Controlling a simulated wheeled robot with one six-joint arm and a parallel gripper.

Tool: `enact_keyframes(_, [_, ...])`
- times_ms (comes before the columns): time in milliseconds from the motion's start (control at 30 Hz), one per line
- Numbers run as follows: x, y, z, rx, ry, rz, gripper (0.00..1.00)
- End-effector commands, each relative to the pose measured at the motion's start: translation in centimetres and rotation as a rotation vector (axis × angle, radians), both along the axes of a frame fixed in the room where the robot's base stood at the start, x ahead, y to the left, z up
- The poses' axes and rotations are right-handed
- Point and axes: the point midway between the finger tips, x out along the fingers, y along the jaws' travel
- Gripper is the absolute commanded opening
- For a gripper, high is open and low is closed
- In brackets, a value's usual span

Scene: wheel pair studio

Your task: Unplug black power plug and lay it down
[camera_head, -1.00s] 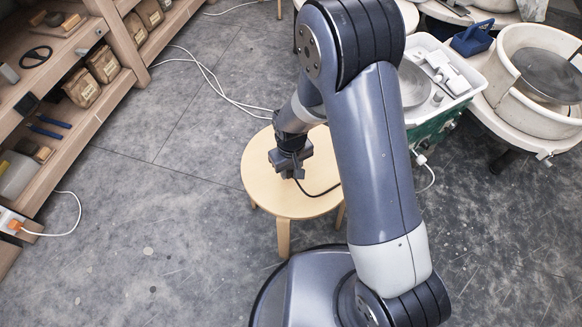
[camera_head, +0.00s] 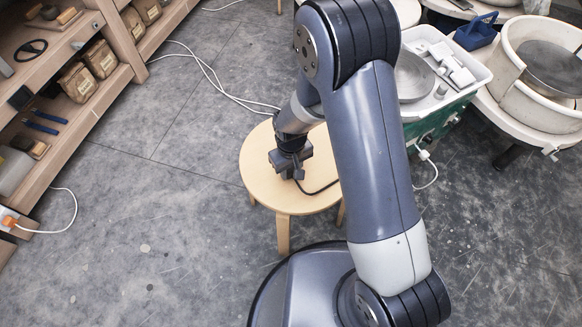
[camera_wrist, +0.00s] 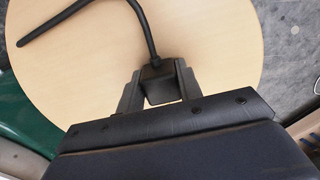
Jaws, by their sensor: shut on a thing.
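The black power plug (camera_wrist: 158,86) sits between the two fingers of my gripper (camera_wrist: 157,88) in the wrist view, and the fingers are shut on it. Its black cable (camera_wrist: 139,17) bends away over the stool top. In the head view my gripper (camera_head: 287,174) is over the round wooden stool (camera_head: 258,160), and the cable (camera_head: 318,190) runs right from it until my arm hides it. The stool top also fills much of the wrist view (camera_wrist: 75,80). I cannot tell whether the plug touches the stool.
Pottery wheels (camera_head: 550,75) and a green machine with a white tray (camera_head: 440,115) stand at right. A white cable (camera_head: 215,85) crosses the floor behind the stool.

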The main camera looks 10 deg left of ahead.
Motion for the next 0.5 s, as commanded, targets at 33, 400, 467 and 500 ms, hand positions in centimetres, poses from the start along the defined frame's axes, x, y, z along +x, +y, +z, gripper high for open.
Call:
enact_keyframes(33, [0.01,0.01,-0.39,0.0,0.0,0.0,0.07])
enact_keyframes(400, [0.0,0.0,-0.37,0.0,0.0,0.0,0.59])
enact_keyframes(467, [0.0,0.0,-0.37,0.0,0.0,0.0,0.59])
enact_keyframes(500, [0.0,0.0,-0.37,0.0,0.0,0.0,0.59])
